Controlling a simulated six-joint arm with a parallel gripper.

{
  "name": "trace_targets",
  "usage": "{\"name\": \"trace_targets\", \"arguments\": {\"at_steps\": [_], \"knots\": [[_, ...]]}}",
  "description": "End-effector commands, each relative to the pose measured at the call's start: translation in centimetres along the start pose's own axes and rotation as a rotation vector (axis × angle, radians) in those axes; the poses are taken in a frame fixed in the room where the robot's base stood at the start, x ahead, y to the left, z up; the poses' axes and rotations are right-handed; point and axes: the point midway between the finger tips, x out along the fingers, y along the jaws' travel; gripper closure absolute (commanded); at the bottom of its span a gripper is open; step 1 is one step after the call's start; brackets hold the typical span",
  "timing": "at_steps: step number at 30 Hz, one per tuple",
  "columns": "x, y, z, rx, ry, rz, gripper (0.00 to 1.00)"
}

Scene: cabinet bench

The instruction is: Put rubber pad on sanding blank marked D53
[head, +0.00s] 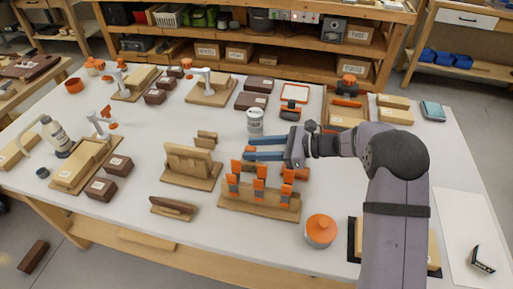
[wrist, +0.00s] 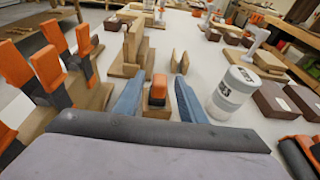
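My gripper (head: 247,148) has two blue fingers, spread apart, above the middle of the white bench. Its fingers also show in the wrist view (wrist: 157,92), with a gap between them. An orange-topped dark piece (wrist: 157,88) on wood shows in that gap; nothing is visibly clamped. Dark brown blocks with small white labels, possibly the sanding blanks, lie at the left (head: 119,165) and the back (head: 259,84). Their markings are too small to read, so I cannot tell which is D53. I cannot identify the rubber pad with certainty.
A white labelled can (head: 255,122) stands just behind my gripper. A wooden rack (head: 262,206) with orange-and-grey pieces stands in front of it. A slotted wooden stand (head: 190,165) is to the left. An orange-lidded jar (head: 321,231) is near the front. Bare bench lies around (the can's left).

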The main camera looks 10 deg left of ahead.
Motion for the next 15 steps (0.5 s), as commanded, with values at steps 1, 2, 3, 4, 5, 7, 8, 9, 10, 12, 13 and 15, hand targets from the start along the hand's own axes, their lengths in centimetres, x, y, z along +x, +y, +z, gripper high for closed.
{"name": "trace_targets", "arguments": {"at_steps": [1, 2, 3, 4, 5, 7, 8, 9, 10, 12, 13, 15], "knots": [[0.0, 0.0, 0.0, 0.0, 0.0, 0.0, 0.63], [0.0, 0.0, 0.0, 0.0, 0.0, 0.0, 0.63], [0.0, 0.0, 0.0, 0.0, 0.0, 0.0, 0.63], [0.0, 0.0, 0.0, 0.0, 0.0, 0.0, 0.63], [0.0, 0.0, 0.0, 0.0, 0.0, 0.0, 0.63], [0.0, 0.0, 0.1, 0.0, 0.0, 0.0, 0.63], [0.0, 0.0, 0.1, 0.0, 0.0, 0.0, 0.63], [-0.1, 0.0, 0.2, -0.001, 0.0, 0.0, 0.63], [-0.1, 0.0, 0.3, -0.001, 0.0, 0.0, 0.63], [-0.5, -0.1, 0.3, 0.0, 0.0, -0.002, 0.63], [-0.7, -0.1, 0.3, 0.0, 0.0, -0.002, 0.63], [-1.5, -0.1, 0.2, 0.001, -0.001, -0.003, 0.63]]}}
